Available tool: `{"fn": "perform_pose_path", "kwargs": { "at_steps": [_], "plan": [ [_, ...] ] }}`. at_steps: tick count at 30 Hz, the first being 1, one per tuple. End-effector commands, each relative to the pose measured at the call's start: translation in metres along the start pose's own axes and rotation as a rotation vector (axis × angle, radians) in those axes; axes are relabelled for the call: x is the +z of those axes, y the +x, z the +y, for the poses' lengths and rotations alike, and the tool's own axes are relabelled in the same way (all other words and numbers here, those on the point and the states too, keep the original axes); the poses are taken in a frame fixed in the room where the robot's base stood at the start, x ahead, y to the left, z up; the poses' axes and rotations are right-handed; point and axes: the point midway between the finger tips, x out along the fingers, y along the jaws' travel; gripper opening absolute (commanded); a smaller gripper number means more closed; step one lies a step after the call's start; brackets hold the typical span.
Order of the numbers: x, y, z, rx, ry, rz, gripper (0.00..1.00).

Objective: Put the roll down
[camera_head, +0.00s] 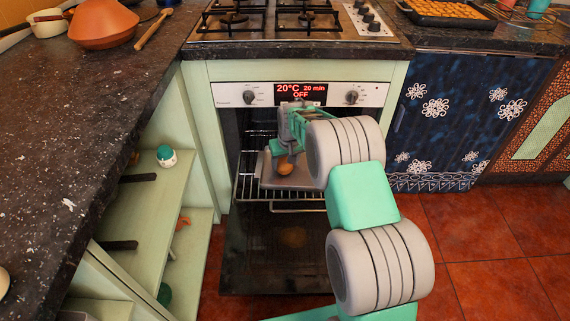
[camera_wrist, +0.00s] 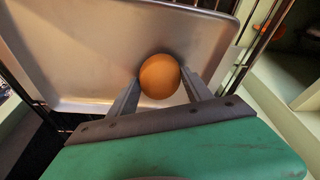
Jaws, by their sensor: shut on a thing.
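The roll (camera_wrist: 160,76) is round and golden brown. In the wrist view it sits between the two fingers of my gripper (camera_wrist: 162,88), which is shut on it. The roll also shows in the head view (camera_head: 285,169), over the grey baking tray (camera_head: 297,182), with my gripper (camera_head: 286,158) above it. The tray (camera_wrist: 75,65) fills much of the wrist view behind the roll and looks otherwise empty. It rests on the wire rack of the open oven (camera_head: 228,125). I cannot tell whether the roll touches the tray.
The oven door (camera_head: 275,260) hangs open below the rack (camera_head: 245,190). Open shelves (camera_head: 165,200) stand to the left under a dark counter (camera_head: 70,130). The stove top (camera_head: 290,22) is above the oven. A tray of baked pieces (camera_head: 445,12) stands on the right counter.

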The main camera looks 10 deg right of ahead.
Motion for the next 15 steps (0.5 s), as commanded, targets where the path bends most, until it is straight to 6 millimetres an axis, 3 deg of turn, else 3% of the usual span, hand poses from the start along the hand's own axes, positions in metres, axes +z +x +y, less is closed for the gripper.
{"fn": "perform_pose_path", "kwargs": {
  "at_steps": [8, 9, 15],
  "plan": [
    [0.0007, 0.0025, -0.0001, 0.0, 0.0, 0.001, 0.18],
    [0.0003, 0.0012, -0.0001, 0.0, 0.0, 0.001, 0.61],
    [0.0004, 0.0011, -0.0001, 0.0, 0.0, 0.0, 0.78]
  ]
}}
